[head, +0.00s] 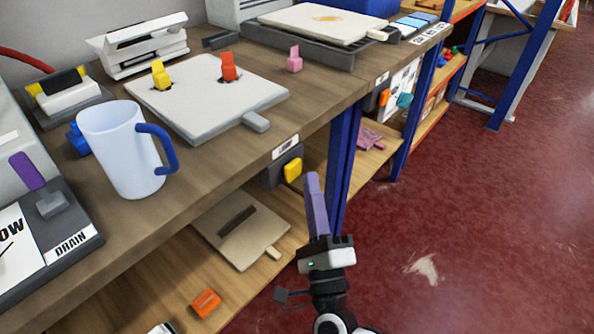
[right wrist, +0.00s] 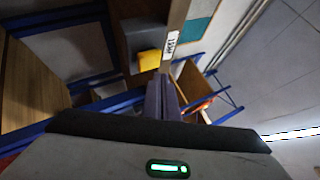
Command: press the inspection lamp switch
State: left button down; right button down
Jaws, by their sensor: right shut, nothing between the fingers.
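A yellow switch button (head: 292,170) sits on the face of a dark grey box (head: 270,175) fixed under the front edge of the workbench. A small white label (head: 285,147) is on the bench edge just above it; its lettering is too small to read surely. My right gripper (head: 313,180) has purple fingers, shut and empty, pointing up just right of the button and apart from it in the picture. In the right wrist view, the yellow button (right wrist: 151,60) lies just beyond and left of the purple fingertips (right wrist: 162,80). My left gripper is out of view.
The bench top holds a white mug (head: 122,150) with a blue handle, a white board (head: 205,110) with yellow and red pegs, and a panel marked DRAIN (head: 72,243). A blue bench leg (head: 340,150) stands behind my right gripper.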

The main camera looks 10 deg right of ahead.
dwell(0.3)
jog(key=shift+w, duration=0.1)
jog(key=shift+w+a, duration=0.25)
jog(key=shift+a, duration=0.05)
dwell(0.6)
jog(key=shift+w+a+b, duration=0.35)
jog(key=shift+w+b, duration=0.05)
jog(key=shift+w, duration=0.05)
dwell(0.4)
jog(key=shift+s+d+p, duration=0.3)
jog(key=shift+s+d, duration=0.35)
jog(key=shift+s, duration=0.15)
